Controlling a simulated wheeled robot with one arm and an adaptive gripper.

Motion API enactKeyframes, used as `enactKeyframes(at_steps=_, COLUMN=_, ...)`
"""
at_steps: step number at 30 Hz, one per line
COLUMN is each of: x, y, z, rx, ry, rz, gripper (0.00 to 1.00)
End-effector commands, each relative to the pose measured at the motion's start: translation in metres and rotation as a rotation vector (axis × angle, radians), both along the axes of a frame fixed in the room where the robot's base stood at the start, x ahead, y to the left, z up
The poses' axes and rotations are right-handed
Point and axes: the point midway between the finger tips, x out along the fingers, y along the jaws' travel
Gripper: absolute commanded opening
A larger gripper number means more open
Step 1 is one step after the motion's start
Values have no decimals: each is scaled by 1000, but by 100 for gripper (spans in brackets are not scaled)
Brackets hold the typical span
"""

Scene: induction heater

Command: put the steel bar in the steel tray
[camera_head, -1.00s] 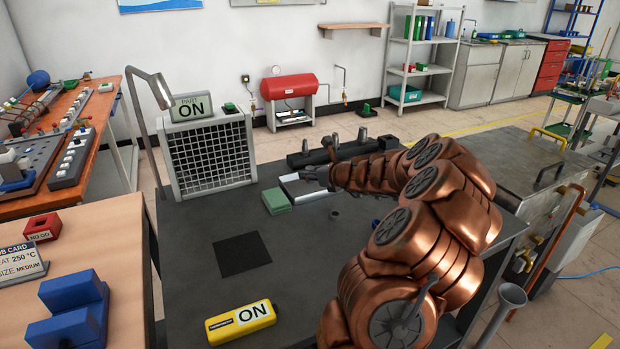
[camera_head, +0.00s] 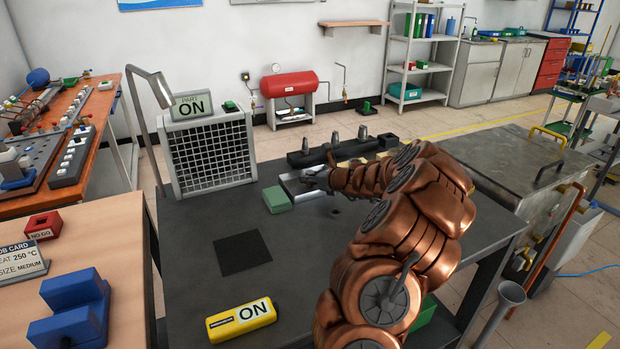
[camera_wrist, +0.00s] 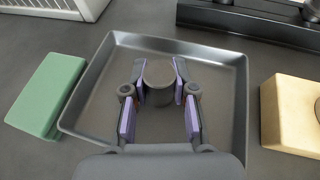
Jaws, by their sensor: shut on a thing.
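The steel bar (camera_wrist: 159,84) is a short, dark grey cylinder, seen nearly end-on between my fingers in the wrist view. My gripper (camera_wrist: 160,70) is shut on it, with one purple-padded finger on each side. The bar is within the outline of the square steel tray (camera_wrist: 215,57); I cannot tell whether it touches the tray floor. In the head view the steel tray (camera_head: 291,188) lies on the dark table, and my gripper (camera_head: 313,179) is over it, partly covering it. The bar is not clear in that view.
A green block (camera_wrist: 48,95) lies just left of the tray, and a tan block (camera_wrist: 289,117) is to its right. A dark rack with several cones (camera_head: 315,157) stands behind. A yellow ON unit (camera_head: 241,321) and a black mat (camera_head: 242,253) are nearer, with bare table between.

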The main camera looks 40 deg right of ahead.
Motion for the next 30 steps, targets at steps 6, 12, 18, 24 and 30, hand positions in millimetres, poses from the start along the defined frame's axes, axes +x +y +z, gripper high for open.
enactKeyframes(at_steps=6, x=0, y=0, z=-1, rx=0, ry=0, rz=0, gripper=42)
enactKeyframes(at_steps=12, x=0, y=0, z=-1, rx=0, ry=0, rz=0, gripper=52)
enactKeyframes(at_steps=18, x=0, y=0, z=0, rx=0, ry=0, rz=0, gripper=52)
enactKeyframes(at_steps=24, x=-14, y=-1, z=7, rx=1, ry=-3, rz=-4, gripper=52)
enactKeyframes(at_steps=30, x=-44, y=2, z=18, rx=1, ry=-2, rz=-2, gripper=52)
